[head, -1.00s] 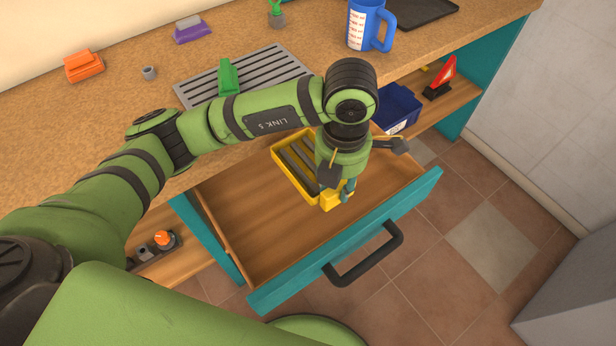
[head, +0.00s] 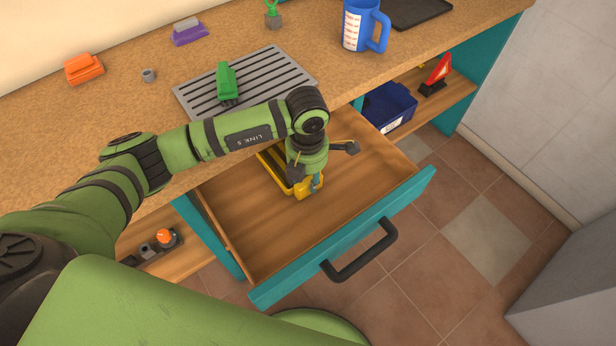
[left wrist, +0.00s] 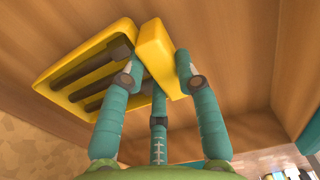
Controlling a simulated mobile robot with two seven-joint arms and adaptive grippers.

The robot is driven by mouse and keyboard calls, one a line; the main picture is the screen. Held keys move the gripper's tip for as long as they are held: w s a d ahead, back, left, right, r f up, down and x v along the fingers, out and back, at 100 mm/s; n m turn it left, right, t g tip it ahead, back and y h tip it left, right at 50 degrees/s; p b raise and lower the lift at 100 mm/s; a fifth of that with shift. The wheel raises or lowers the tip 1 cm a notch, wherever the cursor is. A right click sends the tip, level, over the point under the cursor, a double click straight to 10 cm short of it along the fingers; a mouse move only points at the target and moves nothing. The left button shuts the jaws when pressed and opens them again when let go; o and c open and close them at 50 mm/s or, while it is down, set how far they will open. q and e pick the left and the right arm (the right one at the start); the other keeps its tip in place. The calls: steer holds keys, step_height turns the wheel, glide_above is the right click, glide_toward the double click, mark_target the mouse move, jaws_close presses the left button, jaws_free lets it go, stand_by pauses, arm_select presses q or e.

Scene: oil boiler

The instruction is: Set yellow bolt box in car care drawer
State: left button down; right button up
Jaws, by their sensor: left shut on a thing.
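My left gripper (head: 311,186) points down into the open drawer (head: 250,232) and partly hides the box. My right gripper is not in view.
The counter (head: 130,120) above carries a metal grate (head: 270,80), a green item (head: 226,80) and a blue jug (head: 362,28). A blue bin (head: 390,105) is on the shelf at right.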

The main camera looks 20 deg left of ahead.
arm_select(q)
steer(key=shift+s+f, duration=0.1)
steer(key=shift+f, duration=0.35)
steer(key=shift+d+f, duration=0.1)
steer(key=shift+f, duration=0.15)
steer(key=c, duration=0.9)
jaws_free()
steer(key=shift+r, duration=0.1)
steer(key=shift+r, duration=0.25)
step_height(320, 180, up, 12)
steer(key=b, duration=0.1)
steer(key=shift+f+b, duration=0.2)
steer(key=shift+b, duration=0.2)
